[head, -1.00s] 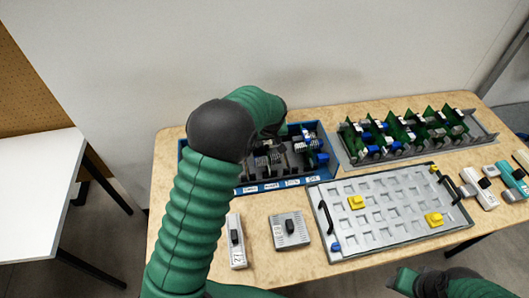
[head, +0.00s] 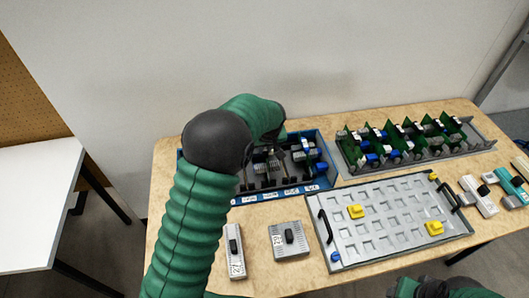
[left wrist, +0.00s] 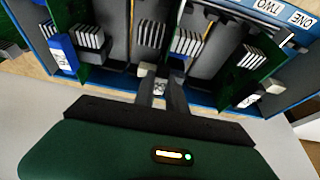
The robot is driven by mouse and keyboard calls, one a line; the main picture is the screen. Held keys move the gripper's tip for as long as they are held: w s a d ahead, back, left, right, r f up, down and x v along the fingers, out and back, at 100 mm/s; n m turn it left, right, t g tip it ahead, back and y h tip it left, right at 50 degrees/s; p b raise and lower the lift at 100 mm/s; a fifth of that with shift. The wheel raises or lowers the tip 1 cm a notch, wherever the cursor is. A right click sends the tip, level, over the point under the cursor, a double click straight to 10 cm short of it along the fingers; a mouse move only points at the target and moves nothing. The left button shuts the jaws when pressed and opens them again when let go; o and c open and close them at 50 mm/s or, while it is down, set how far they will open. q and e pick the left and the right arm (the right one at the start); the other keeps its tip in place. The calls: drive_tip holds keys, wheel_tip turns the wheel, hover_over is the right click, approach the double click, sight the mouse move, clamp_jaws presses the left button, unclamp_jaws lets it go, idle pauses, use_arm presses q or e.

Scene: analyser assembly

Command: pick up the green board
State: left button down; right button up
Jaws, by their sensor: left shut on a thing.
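The blue rack (head: 323,184) stands at the back of the table, partly behind my left arm. The left wrist view shows grey slots and green boards (left wrist: 248,62) with white-finned parts inside the rack (left wrist: 292,100). My left gripper (left wrist: 160,87) is over the rack's edge, its fingers closed on a small, narrow part between them. This looks like the edge of a green board, but the rest of that board cannot be made out. In the head view the left fingers are hidden behind the wrist. My right gripper is not in view; only part of that arm shows.
A grey tray (head: 489,139) with several upright green boards stands at the back right. A grey panel (head: 390,220) with black handles and yellow pieces lies in front. Small grey modules (head: 289,240) lie on the table. A white table (head: 40,190) is at left.

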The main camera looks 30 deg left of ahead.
use_arm(q)
wheel_tip(320, 180, up, 17)
drive_tip(key=shift+p, duration=0.35)
drive_tip(key=c, duration=2)
unclamp_jaws()
clamp_jaws()
drive_tip(key=shift+s, duration=0.1)
